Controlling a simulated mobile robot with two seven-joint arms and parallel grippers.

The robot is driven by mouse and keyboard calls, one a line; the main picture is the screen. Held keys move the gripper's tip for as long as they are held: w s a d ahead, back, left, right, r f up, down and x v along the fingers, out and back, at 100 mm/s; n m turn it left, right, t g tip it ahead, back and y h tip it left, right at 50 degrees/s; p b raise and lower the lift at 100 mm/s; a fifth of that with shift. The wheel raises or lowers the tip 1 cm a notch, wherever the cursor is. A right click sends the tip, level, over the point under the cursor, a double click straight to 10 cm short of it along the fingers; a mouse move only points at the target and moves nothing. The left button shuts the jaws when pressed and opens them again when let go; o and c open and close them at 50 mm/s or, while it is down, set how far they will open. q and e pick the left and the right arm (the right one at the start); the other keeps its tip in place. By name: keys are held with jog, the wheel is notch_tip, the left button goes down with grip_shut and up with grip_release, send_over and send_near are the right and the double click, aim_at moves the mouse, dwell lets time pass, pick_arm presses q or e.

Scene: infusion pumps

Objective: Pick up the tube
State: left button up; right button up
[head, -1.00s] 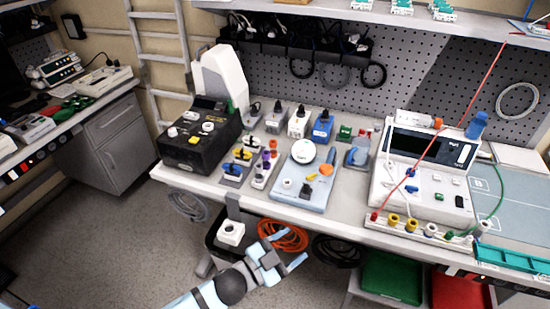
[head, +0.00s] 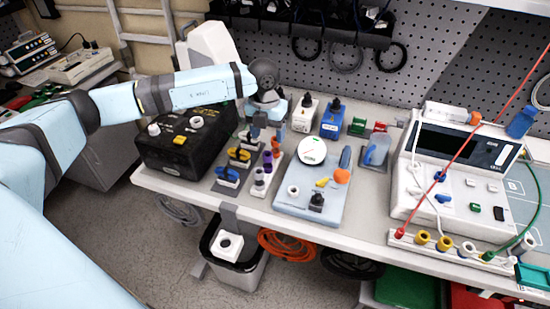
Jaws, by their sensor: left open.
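My left arm reaches in from the left over the bench. Its gripper (head: 266,125) is open, pointing down above the back-left part of the worktop. It is near the purple-topped items (head: 268,160) and appears empty. The gripper hides some of what stands behind it. I cannot tell for sure which thing is the tube. A thin red line (head: 485,115) runs diagonally across that device. My right gripper is not in view.
A black box with knobs (head: 185,140) stands left of the gripper. A pale blue plate with a white disc (head: 312,150) lies right of it. Small blue and white bottles (head: 331,120) stand behind. A bin (head: 236,262) is below the worktop's front edge.

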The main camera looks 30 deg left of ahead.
aim_at(268, 162)
pick_arm(q)
jog(key=shift+w+a+r+y, duration=0.1)
jog(key=shift+w+a+y, duration=0.1)
jog(key=shift+a, duration=0.3)
jog(key=shift+w+a+y, duration=0.15)
jog(key=shift+a+y, duration=0.05)
jog(key=shift+a, duration=0.3)
notch_tip(268, 162, down, 8)
jog(key=shift+d+r+p, duration=0.15)
jog(key=shift+r+p, duration=0.05)
jog(key=shift+p, duration=0.4)
jog(key=shift+w+d+f+p, duration=0.1)
jog(key=shift+f+p, duration=0.15)
jog(key=shift+f, duration=0.65)
jog(key=shift+s+d+f+p, duration=0.1)
jog(key=shift+f+p, duration=0.1)
jog(key=shift+f, duration=0.7)
jog(key=shift+w+d+f+p, duration=0.1)
jog(key=shift+f+p, duration=0.15)
jog(key=shift+f, duration=0.65)
jog(key=c, duration=1)
